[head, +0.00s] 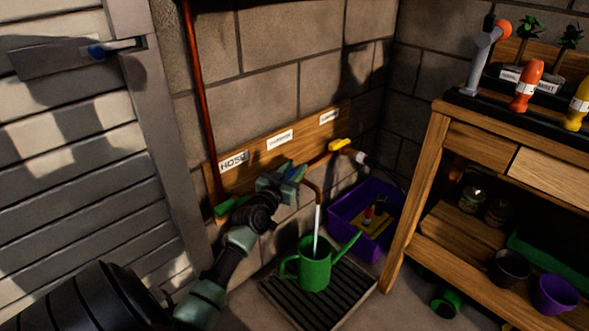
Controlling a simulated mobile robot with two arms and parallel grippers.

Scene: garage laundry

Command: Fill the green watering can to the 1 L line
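The green watering can (316,273) stands upright on a dark slatted grate on the floor, its spout pointing up to the right. A pale stream of water (317,230) falls from a copper spout (313,190) into its top. The water level and any 1 L line cannot be made out. My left gripper (291,174) is at the wall, at the base of the copper spout below the middle label. Whether its fingers are open or shut on a tap handle there is not clear. My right gripper is not in view.
A wooden board (240,180) carries three labels; the left reads HOSE. A green handle (226,207) and a yellow handle (339,145) flank my gripper. A purple crate (346,216) stands behind the can. A wooden workbench (420,185) is at right. The grate (335,302) has bare room in front.

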